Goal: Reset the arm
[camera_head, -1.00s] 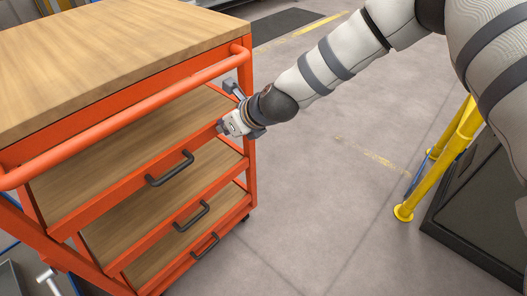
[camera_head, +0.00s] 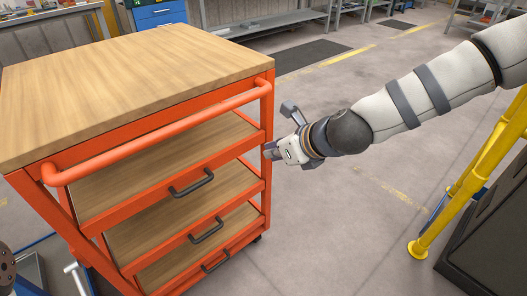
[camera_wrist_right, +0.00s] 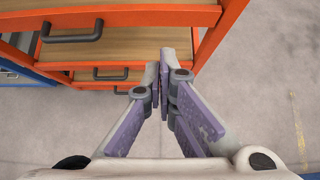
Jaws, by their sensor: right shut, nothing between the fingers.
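My right arm comes in from the right in the head view. Its gripper (camera_head: 272,151) is beside the right front post of the orange cart (camera_head: 267,140); I cannot tell whether it touches the post. In the right wrist view the gripper (camera_wrist_right: 164,62) has its fingers together with nothing between them, in front of the cart's drawers (camera_wrist_right: 125,45). My left gripper is not in view; only a dark rounded part shows at the left edge of the head view.
The cart has a wooden top, an orange handle bar (camera_head: 160,134) and drawers with black handles (camera_head: 191,184). A yellow post (camera_head: 470,185) stands at the right by a dark platform. Grey floor (camera_head: 340,230) between them is clear. A blue cabinet (camera_head: 158,14) is at the back.

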